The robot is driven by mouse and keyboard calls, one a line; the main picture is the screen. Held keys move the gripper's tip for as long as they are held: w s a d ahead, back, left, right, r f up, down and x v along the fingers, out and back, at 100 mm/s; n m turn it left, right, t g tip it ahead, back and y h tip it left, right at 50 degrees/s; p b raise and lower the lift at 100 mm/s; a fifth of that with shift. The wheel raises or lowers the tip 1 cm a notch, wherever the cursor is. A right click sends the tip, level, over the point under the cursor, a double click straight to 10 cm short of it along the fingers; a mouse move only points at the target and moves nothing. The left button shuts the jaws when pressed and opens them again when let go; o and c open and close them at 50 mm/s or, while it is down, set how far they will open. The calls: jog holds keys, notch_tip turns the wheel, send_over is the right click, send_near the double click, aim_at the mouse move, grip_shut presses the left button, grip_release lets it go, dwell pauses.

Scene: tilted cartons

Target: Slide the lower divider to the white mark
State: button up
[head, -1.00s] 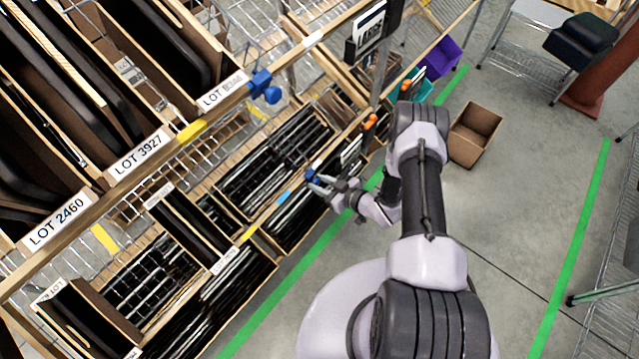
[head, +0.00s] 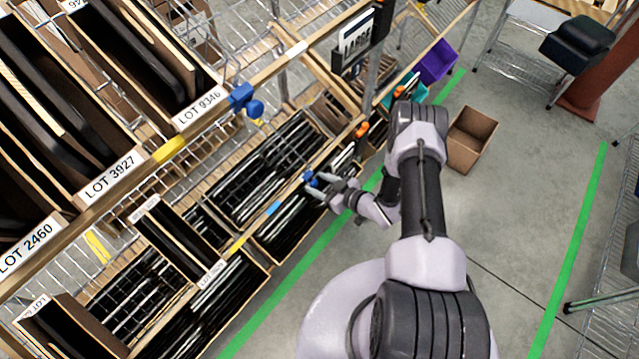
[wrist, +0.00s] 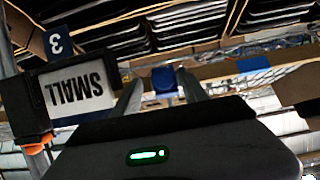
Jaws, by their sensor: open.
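The lower rail carries a small blue knob (head: 309,177), which I take to be the lower divider's handle. It shows as a blue block (wrist: 164,79) in the wrist view. My gripper (head: 318,186) is open at the knob. In the wrist view my gripper (wrist: 160,88) has one finger on each side of the block, which appears between and just beyond the tips; I cannot tell whether they touch it. The lower rail has a blue mark (head: 272,209) and a yellow mark (head: 237,244). I cannot make out a white mark on it.
The upper rail has a larger blue clamp (head: 245,100), a white mark (head: 297,47) and a yellow mark (head: 168,150). A SMALL card (wrist: 77,90) stands close to my gripper. Tilted cartons fill the shelves. A brown box (head: 472,138) stands on the floor at right.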

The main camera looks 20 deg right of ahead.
jog(key=p+v, duration=0.5)
jog(key=v, duration=1.2)
jog(key=shift+s, duration=0.25)
jog(key=shift+d, duration=0.15)
